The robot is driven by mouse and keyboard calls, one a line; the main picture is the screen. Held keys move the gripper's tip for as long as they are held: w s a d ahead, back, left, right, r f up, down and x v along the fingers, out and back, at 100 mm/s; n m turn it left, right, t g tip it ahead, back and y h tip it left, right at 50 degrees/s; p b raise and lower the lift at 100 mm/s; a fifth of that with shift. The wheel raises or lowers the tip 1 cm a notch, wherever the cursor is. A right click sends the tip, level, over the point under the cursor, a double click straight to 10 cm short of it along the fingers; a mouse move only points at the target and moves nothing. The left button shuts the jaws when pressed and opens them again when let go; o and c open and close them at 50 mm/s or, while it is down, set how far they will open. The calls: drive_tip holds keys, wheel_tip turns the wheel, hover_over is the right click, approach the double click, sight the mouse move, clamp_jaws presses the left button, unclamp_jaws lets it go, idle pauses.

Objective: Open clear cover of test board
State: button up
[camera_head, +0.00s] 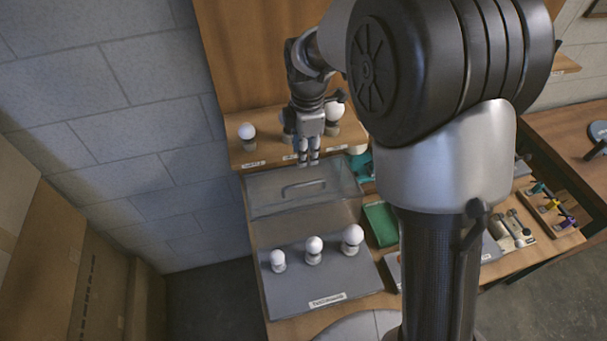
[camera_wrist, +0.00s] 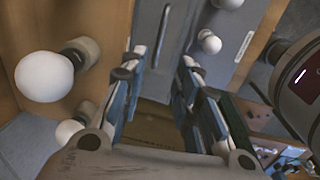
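The grey test board (camera_head: 320,292) lies on the table with several white bulbs on it, including one at its front left (camera_head: 278,259). The clear cover (camera_head: 335,203) with its handle (camera_head: 303,188) sits over the back part, behind these bulbs, which look uncovered. In the wrist view the handle (camera_wrist: 163,35) and the board's bulb (camera_wrist: 210,42) show beyond the fingers. My gripper (camera_head: 308,162) points down near the cover's back edge, apart from the handle. In the wrist view my gripper (camera_wrist: 163,85) has its fingers spread with nothing between them.
A wooden shelf (camera_head: 270,148) behind the cover carries several bulbs, one at its left (camera_head: 247,132). In the wrist view a large bulb (camera_wrist: 45,77) is close to the left finger. A green tray (camera_head: 381,224) lies right of the board. My arm hides part of the table.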

sight(304, 184)
drive_tip(key=f, duration=0.8)
drive_tip(key=w+f+b, duration=0.1)
drive_tip(key=f, duration=0.4)
drive_tip(key=shift+a, duration=0.1)
drive_tip(key=shift+c, duration=0.2)
clamp_jaws()
